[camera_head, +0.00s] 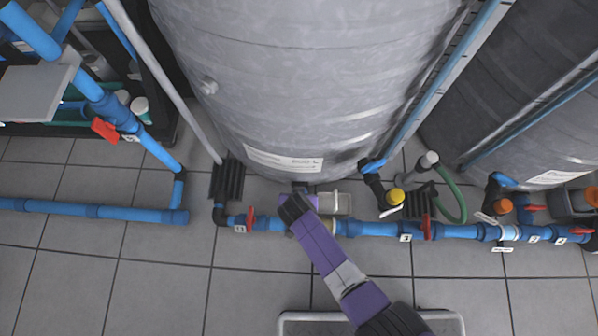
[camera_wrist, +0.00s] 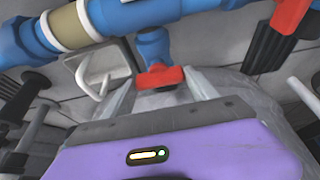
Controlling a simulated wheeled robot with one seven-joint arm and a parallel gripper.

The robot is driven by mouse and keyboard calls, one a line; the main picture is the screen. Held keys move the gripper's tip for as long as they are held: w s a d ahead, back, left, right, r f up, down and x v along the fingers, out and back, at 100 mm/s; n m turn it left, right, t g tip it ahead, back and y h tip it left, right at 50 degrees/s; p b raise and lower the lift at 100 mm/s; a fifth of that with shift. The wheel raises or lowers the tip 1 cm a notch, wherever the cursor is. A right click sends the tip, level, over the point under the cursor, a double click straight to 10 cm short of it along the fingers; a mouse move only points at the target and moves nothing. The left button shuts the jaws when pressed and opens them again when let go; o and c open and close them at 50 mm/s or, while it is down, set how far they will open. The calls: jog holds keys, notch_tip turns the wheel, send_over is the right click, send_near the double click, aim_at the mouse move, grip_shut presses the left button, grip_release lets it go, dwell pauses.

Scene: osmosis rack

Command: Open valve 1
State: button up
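My gripper (camera_wrist: 160,88) is open in the wrist view, its two fingers spread apart. A red valve handle (camera_wrist: 160,77) on a blue fitting shows between the fingers, near their tips; I cannot tell whether they touch it. In the head view my purple gripper (camera_head: 300,190) is low beside the blue floor pipe (camera_head: 365,229), in front of the grey tank, and hides the fittings there. Red valve handles show on this pipe to the left (camera_head: 251,220) and right (camera_head: 427,227) of my gripper. Small number tags sit by the valves; I cannot surely read which is valve 1.
The large grey tank (camera_head: 300,80) stands close behind the pipe. A second red handle (camera_wrist: 290,14) is at the wrist view's upper right. A yellow-capped fitting (camera_head: 396,196) and green hose (camera_head: 455,200) are to the right. The tiled floor (camera_head: 150,275) at front left is clear.

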jog(key=shift+c, duration=0.7)
jog(key=shift+n+p, duration=0.3)
jog(key=shift+n, duration=0.1)
jog(key=n+y+p, duration=0.1)
jog(key=n, duration=0.1)
jog(key=shift+d+r+n, duration=0.1)
jog(key=shift+d+n, duration=0.05)
jog(key=shift+n, duration=0.25)
jog(key=n+y, duration=0.1)
jog(key=n, duration=0.1)
jog(key=n+y, duration=0.1)
jog(key=n, duration=0.1)
jog(key=shift+w+d+n+g, duration=0.1)
jog(key=shift+w+n+g, duration=0.05)
jog(key=shift+n+g, duration=0.2)
jog(key=n+g+b, duration=0.1)
jog(key=n, duration=0.1)
jog(key=n+g+y+b, duration=0.1)
jog(key=n, duration=0.2)
jog(key=shift+w+f, duration=0.15)
jog(key=shift+f, duration=0.05)
jog(key=n+b, duration=0.1)
jog(key=n, duration=0.1)
jog(key=n+g+b, duration=0.1)
jog(key=n, duration=0.1)
jog(key=shift+d+n+g+y, duration=0.1)
jog(key=shift+n+g+y, duration=0.15)
jog(key=shift+y, duration=0.05)
jog(key=shift+r, duration=0.1)
